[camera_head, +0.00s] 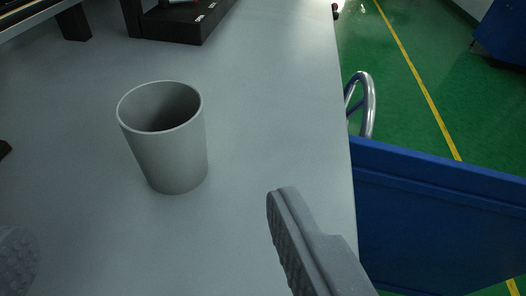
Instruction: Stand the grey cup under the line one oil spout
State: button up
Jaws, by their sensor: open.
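The grey cup (172,155) stands upright on the grey table (265,90), left of the picture's middle. It looks empty, with its mouth facing up. My gripper (155,235) is open. One finger shows at the lower right of the cup and the tip of the other at the lower left edge. The cup stands beyond the fingertips, and both look apart from it. No oil spout can be made out in this view.
A black base with small white labels (185,22) stands at the table's far edge, behind the cup. The table's right edge drops to a green floor (385,60). A blue cart (430,210) with a metal handle (366,95) stands beside that edge. The table around the cup is clear.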

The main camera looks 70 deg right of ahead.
send_near(166, 101)
jog(key=shift+w+d+f, duration=0.15)
jog(key=shift+d+f, duration=0.35)
jog(key=shift+d, duration=0.15)
jog(key=shift+x, duration=0.9)
jog(key=x, duration=0.4)
jog(key=shift+w+r+b, duration=0.1)
jog(key=shift+w+b, duration=0.2)
jog(key=shift+w, duration=0.1)
jog(key=shift+a, duration=0.1)
jog(key=c, duration=1.1)
jog(key=shift+r, duration=0.15)
jog(key=shift+c, duration=0.2)
